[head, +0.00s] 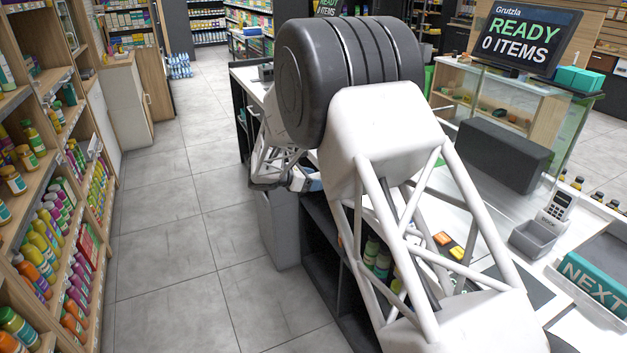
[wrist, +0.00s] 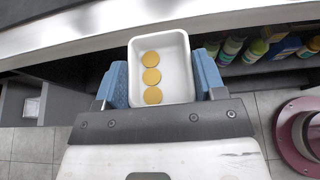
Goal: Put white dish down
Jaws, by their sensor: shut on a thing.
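The white dish (wrist: 177,43) is a small rectangular tray in the wrist view, with three gold discs (wrist: 151,77) in a row inside it. My gripper (wrist: 163,80) has its blue fingers on either side of the dish and is shut on it. In the head view my gripper (head: 305,180) is low beside the left side of the counter, mostly hidden behind my arm. I cannot make out the dish clearly there. In the wrist view the dish's far end overlaps the pale counter edge (wrist: 85,38); the height between them cannot be told.
Bottles (wrist: 255,48) stand on a shelf under the counter. A grey bin (head: 278,230) stands by the counter's left side. A maroon round thing (wrist: 283,140) is at the right of the wrist view. The tiled aisle floor (head: 170,240) is clear. Product shelves (head: 50,200) line the left.

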